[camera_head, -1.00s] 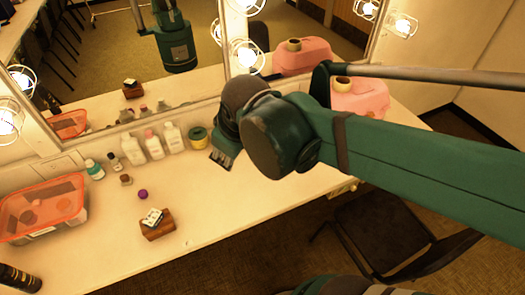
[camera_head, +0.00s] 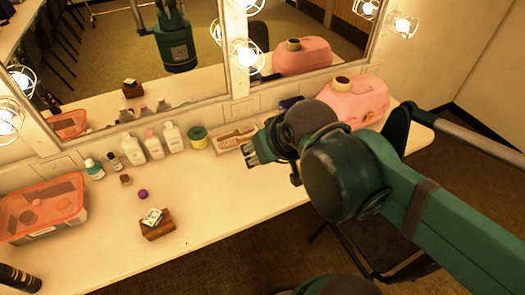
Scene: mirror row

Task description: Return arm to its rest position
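My gripper (camera_head: 254,152) is at the end of my dark green arm, over the right part of the white counter (camera_head: 215,208). Its short fingers point left. They are small here and partly hidden by the wrist, so I cannot tell whether they are open or shut. I see no object held in them. My arm comes in from the lower right and is folded at a large round joint.
A tan tray (camera_head: 233,138) lies just behind my gripper, with a pink case (camera_head: 355,103) further right. White bottles (camera_head: 154,145), a green-yellow tape roll (camera_head: 198,137), a wooden block (camera_head: 157,225) and an orange-lidded box (camera_head: 40,208) stand left. Mirrors (camera_head: 150,55) with caged bulbs line the back.

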